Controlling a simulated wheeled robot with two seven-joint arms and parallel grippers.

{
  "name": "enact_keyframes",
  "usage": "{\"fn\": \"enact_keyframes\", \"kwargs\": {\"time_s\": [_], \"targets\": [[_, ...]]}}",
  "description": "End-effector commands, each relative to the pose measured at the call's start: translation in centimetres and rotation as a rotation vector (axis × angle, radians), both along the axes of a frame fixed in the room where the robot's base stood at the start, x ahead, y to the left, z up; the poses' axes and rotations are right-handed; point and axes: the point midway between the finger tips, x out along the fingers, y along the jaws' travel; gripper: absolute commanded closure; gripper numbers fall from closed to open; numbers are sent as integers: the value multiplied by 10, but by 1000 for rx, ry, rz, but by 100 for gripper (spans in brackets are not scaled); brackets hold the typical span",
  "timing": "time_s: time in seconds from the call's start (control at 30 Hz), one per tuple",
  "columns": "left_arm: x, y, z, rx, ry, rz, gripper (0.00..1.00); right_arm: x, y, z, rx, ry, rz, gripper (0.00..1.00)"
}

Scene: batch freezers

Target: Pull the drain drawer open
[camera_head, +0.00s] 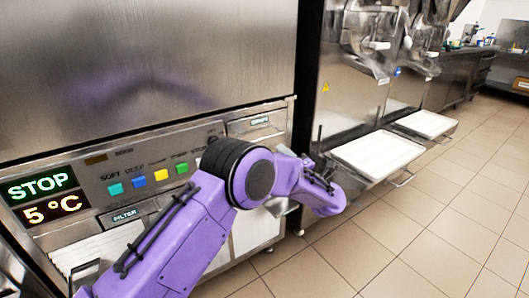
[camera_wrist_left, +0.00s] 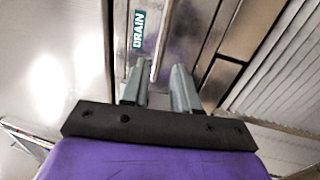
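The drain drawer is a narrow metal front with a small green DRAIN label (camera_wrist_left: 138,30) in the left wrist view. A thin metal handle bar (camera_wrist_left: 162,38) runs beside the label. My left gripper (camera_wrist_left: 158,82) is open, with its two grey fingers apart and pointing at the drawer front. The near end of the bar shows between the fingers; I cannot tell whether they touch it. In the head view, a small labelled front (camera_head: 260,121) sits at the upper right of the control panel, its text too small to read surely. My purple left arm covers much of the area below it. My right gripper is out of view.
The freezer's panel has coloured buttons (camera_head: 160,175) and a STOP display (camera_head: 42,184). A FILTER front (camera_head: 125,215) is below. A white tray (camera_head: 378,153) juts out from the neighbouring machine, right of my arm. The tiled floor (camera_head: 440,240) is clear.

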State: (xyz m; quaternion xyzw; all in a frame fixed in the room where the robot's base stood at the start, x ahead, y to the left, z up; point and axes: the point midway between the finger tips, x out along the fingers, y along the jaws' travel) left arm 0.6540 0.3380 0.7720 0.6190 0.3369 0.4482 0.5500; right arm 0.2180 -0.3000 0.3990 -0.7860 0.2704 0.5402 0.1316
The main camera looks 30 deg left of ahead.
Motion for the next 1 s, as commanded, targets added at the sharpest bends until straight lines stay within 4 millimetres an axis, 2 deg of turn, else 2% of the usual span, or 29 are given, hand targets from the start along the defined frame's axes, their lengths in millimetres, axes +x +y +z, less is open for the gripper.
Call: {"fn": "enact_keyframes", "kwargs": {"time_s": [0.3,0.4,0.57,0.8,0.83,0.9,1.0], "targets": [[25,62,13,1,3,2,71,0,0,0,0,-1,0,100],[31,77,16,2,3,1,71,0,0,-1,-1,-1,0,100],[37,89,19,3,5,-1,71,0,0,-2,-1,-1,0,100],[37,91,19,4,7,-3,71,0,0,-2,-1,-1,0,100],[37,90,19,4,7,-3,77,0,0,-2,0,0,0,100],[37,90,19,4,7,-3,100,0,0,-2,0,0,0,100],[37,90,19,4,7,-3,100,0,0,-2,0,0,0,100]]}}
